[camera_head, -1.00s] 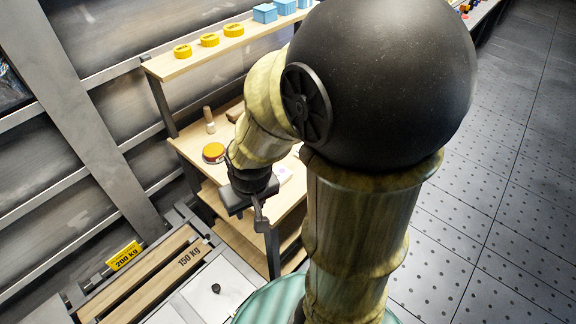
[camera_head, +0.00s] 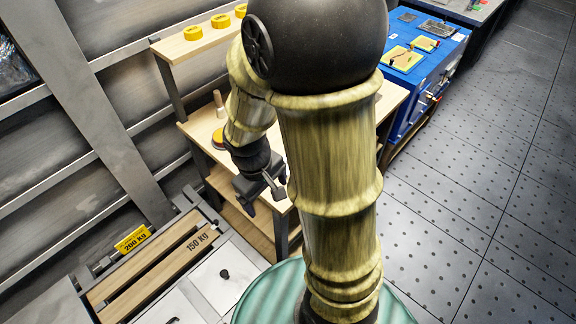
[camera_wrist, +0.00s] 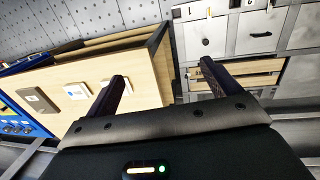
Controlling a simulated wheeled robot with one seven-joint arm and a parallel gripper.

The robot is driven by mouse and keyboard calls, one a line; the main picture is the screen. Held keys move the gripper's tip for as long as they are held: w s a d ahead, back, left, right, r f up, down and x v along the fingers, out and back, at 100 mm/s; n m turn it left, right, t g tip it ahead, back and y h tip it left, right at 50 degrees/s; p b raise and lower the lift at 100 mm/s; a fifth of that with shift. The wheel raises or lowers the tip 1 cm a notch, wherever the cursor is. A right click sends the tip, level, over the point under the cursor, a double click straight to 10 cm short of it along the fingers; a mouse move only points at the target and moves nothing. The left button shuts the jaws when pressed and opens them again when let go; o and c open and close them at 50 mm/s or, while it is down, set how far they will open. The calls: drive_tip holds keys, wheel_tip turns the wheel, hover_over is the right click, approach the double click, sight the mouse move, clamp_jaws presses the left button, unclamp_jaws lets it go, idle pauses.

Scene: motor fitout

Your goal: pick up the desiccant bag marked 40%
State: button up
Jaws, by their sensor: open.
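In the wrist view, flat packets lie on a wooden tabletop (camera_wrist: 135,65): a grey-brown one (camera_wrist: 38,100) and a pale one with a bluish mark (camera_wrist: 77,91). Another pale one (camera_wrist: 104,86) is partly hidden by my left finger. Their markings are too small to read, so I cannot tell which is the 40% desiccant bag. In the head view, my gripper (camera_head: 274,190) hangs by the table's front edge; my arm hides the packets there.
The wooden workbench (camera_head: 202,127) has a raised shelf with yellow round pieces (camera_head: 221,21). A blue cabinet (camera_head: 420,70) with yellow trays stands to the right. A drawer unit (camera_head: 215,275) and 150 kg planks (camera_head: 160,262) are at lower left. The floor at right is clear.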

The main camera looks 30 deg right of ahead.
drive_tip(key=w+a+f+n+t+h+b, duration=0.1)
drive_tip(key=w+f+n+t+h, duration=0.3)
drive_tip(key=w+f+n+h, duration=0.7)
drive_tip(key=w+f+n+b, duration=0.1)
drive_tip(key=w+n, duration=0.2)
drive_tip(key=n, duration=0.3)
drive_tip(key=shift+a+f+n, duration=0.15)
drive_tip(key=shift+f+n, duration=0.05)
drive_tip(key=shift+n, duration=0.2)
drive_tip(key=p+x, duration=0.2)
drive_tip(key=x, duration=1)
drive_tip(key=shift+w, duration=0.15)
